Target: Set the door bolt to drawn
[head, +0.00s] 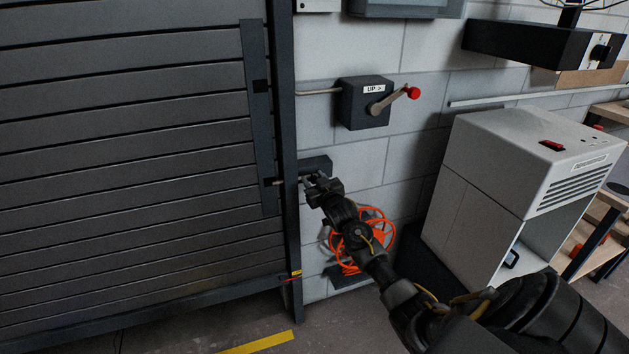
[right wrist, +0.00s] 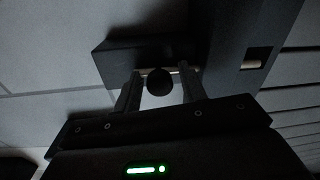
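The door bolt sits low on the wall beside the shutter's dark frame. Its dark housing (head: 316,164) also shows in the right wrist view (right wrist: 118,58). A pale stretch of the bolt rod (head: 279,182) shows left of the frame post, at the shutter's edge strip; it also shows in the right wrist view (right wrist: 251,65). My right gripper (head: 314,181) is at the bolt. In the right wrist view its two fingers (right wrist: 160,88) stand open on either side of the round black knob (right wrist: 159,82), with a gap on each side. My left gripper is out of view.
The grey slatted shutter (head: 130,150) fills the left. Above the bolt is a crank box (head: 365,103) marked UP, with a red-knobbed handle (head: 413,92). An orange cable reel (head: 362,240) is below, behind my right arm. A white machine (head: 520,170) stands right.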

